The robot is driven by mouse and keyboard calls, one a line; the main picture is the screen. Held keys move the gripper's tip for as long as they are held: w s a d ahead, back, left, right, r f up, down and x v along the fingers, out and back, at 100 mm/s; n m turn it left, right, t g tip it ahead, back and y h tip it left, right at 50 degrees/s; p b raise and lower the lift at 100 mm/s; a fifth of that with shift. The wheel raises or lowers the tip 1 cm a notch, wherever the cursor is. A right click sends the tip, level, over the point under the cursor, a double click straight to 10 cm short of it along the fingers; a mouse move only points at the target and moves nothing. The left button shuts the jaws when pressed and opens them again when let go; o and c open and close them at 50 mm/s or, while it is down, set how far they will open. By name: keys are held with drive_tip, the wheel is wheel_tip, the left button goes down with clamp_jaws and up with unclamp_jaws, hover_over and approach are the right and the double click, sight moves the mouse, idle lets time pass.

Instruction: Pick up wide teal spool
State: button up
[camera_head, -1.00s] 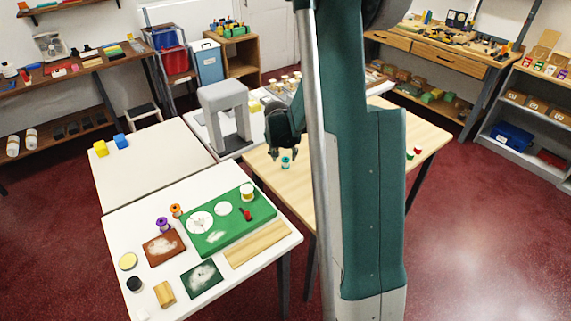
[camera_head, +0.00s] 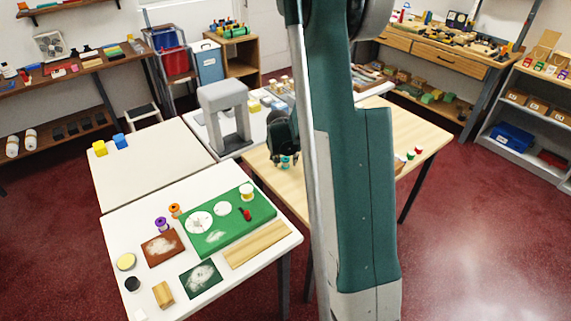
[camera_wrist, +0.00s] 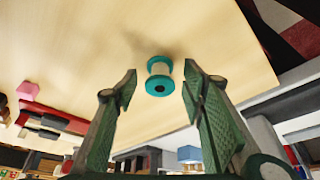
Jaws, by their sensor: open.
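The wide teal spool (camera_wrist: 159,77) has teal flanges and a pale middle. In the wrist view it stands on the light wooden table (camera_wrist: 100,50), ahead of and between my fingertips. My gripper (camera_wrist: 160,85) is open and empty, with one finger on each side of the spool and gaps between. In the head view the spool (camera_head: 287,162) is a small teal spot, partly hidden by my gripper (camera_head: 285,150), which is just above it.
A grey arch-shaped stand (camera_head: 224,115) is left of my gripper on a white table. A green board (camera_head: 232,228) with discs lies on the front white table. Small red and green items (camera_head: 413,153) are on the wooden table's right side.

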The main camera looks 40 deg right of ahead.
sight(285, 159)
drive_tip(key=c, duration=0.8)
drive_tip(key=shift+r, duration=0.2)
drive_tip(key=shift+c, duration=0.2)
drive_tip(key=shift+r+p, duration=0.8)
drive_tip(key=shift+r, duration=4.05)
